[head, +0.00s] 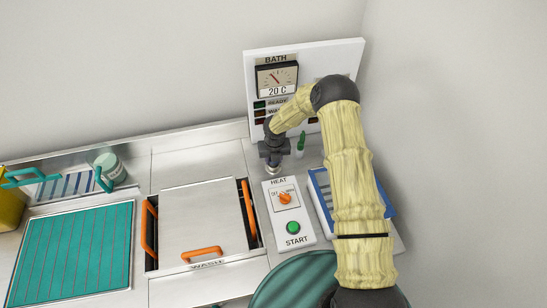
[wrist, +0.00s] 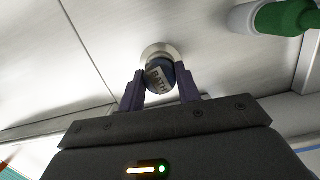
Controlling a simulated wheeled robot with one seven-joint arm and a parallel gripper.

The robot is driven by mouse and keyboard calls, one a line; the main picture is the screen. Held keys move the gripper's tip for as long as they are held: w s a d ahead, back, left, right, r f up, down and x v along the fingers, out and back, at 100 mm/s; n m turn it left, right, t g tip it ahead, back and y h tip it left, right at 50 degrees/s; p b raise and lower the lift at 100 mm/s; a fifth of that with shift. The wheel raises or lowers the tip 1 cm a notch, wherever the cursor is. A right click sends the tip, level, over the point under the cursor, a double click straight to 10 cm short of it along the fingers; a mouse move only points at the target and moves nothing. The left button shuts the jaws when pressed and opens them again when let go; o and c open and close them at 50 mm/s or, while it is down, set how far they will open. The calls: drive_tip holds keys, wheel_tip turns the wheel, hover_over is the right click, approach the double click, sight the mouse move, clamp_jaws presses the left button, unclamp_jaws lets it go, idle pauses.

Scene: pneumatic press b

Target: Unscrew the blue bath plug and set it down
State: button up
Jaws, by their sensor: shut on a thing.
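My gripper (wrist: 161,82) is shut on the plug, one finger on each side. In the head view my gripper (head: 273,160) points down at the metal deck, in front of the bath panel. A small part of the metal fitting (head: 271,172) shows below it; the plug itself is hidden there.
The bath panel (head: 265,55) stands behind. Bare metal deck (head: 195,160) lies to the left.

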drive_tip(key=shift+d, duration=0.1)
drive_tip(key=shift+n, duration=0.3)
drive_tip(key=shift+n+p, duration=0.4)
drive_tip(key=shift+n, duration=0.2)
drive_tip(key=shift+n+y+p, duration=0.3)
drive_tip(key=shift+n, duration=0.8)
drive_tip(key=o, duration=0.6)
drive_tip(key=shift+c, duration=0.2)
